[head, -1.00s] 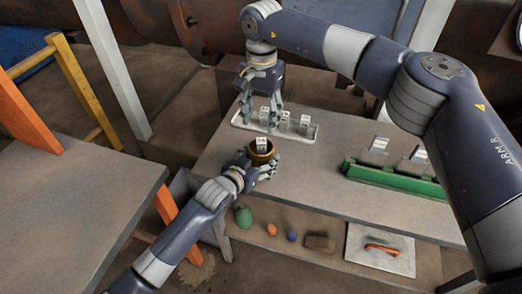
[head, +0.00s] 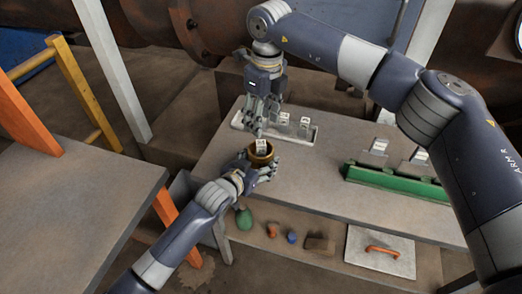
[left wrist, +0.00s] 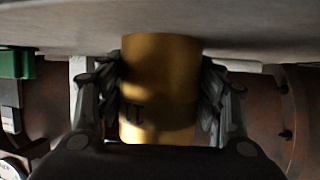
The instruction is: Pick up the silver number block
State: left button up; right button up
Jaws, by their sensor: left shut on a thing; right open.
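A silver block with a dark mark (head: 261,145) shows in the cup's mouth. In the left wrist view, the brass cup (left wrist: 160,85) sits between both sets of fingers. My right gripper (head: 262,122) is open and points down, just behind and above the cup. More silver blocks (head: 283,118) (head: 304,122) stand in a pale tray (head: 308,139) behind it. The right gripper hides the tray's left part, and the marks are too small to read.
A green rack (head: 395,180) with silver pieces stands at the table's right. On the lower shelf lie a green object (head: 244,217), a brown brick (head: 320,243) and a white board with an orange handle (head: 380,250). The table middle is clear.

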jog(key=m, duration=0.7)
jog(key=m+t, duration=0.1)
jog(key=m, duration=1.8)
send_over(261, 143)
jog(key=d, duration=0.1)
jog(key=f, duration=0.3)
jog(key=shift+s+d+f+y, duration=0.2)
jog(key=shift+f+y, duration=0.1)
jog(key=shift+w+a+f, duration=0.1)
jog(key=shift+a+f, duration=0.1)
jog(key=shift+f, duration=0.75)
jog(key=shift+w+a+f, duration=0.1)
jog(key=shift+a+f, duration=0.1)
jog(key=shift+f, duration=0.7)
jog(key=shift+a+f, duration=0.2)
jog(key=shift+f, duration=0.75)
grip_shut()
